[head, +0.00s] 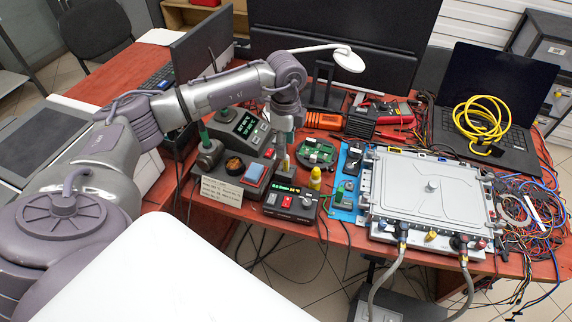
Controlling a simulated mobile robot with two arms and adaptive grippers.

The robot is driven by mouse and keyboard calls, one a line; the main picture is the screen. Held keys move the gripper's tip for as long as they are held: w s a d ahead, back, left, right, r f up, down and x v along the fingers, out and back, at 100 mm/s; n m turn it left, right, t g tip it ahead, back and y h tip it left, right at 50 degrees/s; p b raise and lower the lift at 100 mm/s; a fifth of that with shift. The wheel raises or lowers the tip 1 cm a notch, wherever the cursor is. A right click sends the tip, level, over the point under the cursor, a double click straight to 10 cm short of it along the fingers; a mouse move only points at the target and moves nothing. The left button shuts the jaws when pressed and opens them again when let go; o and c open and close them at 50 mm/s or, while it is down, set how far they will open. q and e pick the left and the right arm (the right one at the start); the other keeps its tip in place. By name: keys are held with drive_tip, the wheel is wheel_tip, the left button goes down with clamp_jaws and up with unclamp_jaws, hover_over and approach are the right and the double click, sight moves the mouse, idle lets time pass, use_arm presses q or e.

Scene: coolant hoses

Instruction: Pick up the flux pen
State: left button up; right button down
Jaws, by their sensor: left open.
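My left gripper (283,161) points down over the table, just behind the small black control box with red buttons (291,203). Its jaws are open, and the fingers look narrow and partly merge with the things behind them. I cannot pick out the flux pen for certain; a slim pale, upright shape shows at the fingertips, too small to tell whether it is the pen or part of the gripper. A small yellow bottle (315,179) stands just right of the fingertips. My right gripper is not in view.
The soldering station (238,128) stands left of the gripper. A green circuit board (317,152) lies close on the right. A grey metal cold plate (428,192) with hoses sits on the right. A laptop with yellow cable (480,115) and tangled wires (530,215) crowd the far right.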

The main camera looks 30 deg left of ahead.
sight(286, 168)
use_arm(q)
drive_tip(key=shift+d+f+p, duration=0.1)
drive_tip(key=shift+f+p, duration=0.65)
drive_tip(key=shift+f, duration=2.25)
clamp_jaws()
